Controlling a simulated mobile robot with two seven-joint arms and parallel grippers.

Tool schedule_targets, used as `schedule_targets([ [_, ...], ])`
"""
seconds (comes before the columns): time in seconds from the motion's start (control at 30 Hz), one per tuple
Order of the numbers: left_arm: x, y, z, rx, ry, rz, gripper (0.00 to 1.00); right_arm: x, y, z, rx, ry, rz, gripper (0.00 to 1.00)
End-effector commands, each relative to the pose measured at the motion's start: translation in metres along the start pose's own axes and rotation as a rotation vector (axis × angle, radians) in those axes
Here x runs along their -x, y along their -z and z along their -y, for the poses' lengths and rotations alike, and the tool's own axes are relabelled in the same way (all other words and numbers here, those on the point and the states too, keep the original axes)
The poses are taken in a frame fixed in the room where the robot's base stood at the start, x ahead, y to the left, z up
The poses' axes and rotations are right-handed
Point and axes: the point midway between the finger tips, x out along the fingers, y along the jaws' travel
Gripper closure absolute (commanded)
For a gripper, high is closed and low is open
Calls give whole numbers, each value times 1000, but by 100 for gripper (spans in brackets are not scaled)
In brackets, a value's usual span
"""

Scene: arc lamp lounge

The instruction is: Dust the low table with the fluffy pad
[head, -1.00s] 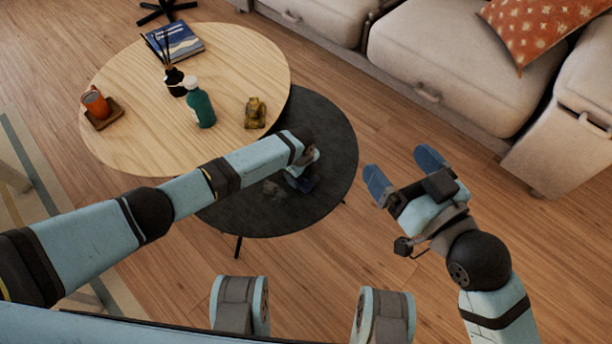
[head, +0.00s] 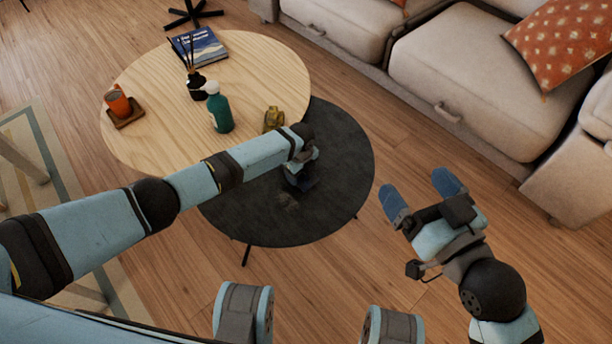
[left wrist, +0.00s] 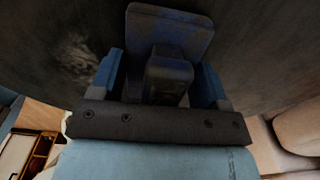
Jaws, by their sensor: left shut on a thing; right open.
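The low table (head: 345,190) is round and dark, partly under a higher pale wooden table. A pale dusty smudge (head: 287,200) lies on its top, left of the pad; it also shows in the left wrist view (left wrist: 78,58). My left gripper (head: 302,176) is over the dark table, shut on the handle of the dark blue pad (left wrist: 170,28). The pad is low at the tabletop; its underside is hidden, so I cannot tell contact for certain. My right gripper (head: 420,192) is open and empty, right of the table above the floor.
The wooden table (head: 140,85) bears a book (head: 200,48), reed diffuser (head: 196,88), green bottle (head: 220,112), small gold ornament (head: 273,119) and orange mug (head: 118,102) on a coaster. A beige sofa (head: 470,75) stands at upper right. Floor right of the table is clear.

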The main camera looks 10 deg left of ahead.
Motion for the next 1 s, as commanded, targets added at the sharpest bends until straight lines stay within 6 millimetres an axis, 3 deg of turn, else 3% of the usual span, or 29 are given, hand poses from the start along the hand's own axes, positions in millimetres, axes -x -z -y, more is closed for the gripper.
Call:
schedule_targets([
  [0.17, -1, -13, 0, 0, -1, 1, 56, 0, -4, -1, 0, 0, 0, 5],
  [0.53, 2, -14, 0, -1, -1, 1, 56, 0, -1, 0, 0, 0, 0, 5],
  [1.0, 49, -14, 0, -1, 1, 0, 56, 3, 42, 5, 0, 0, 0, 5],
])
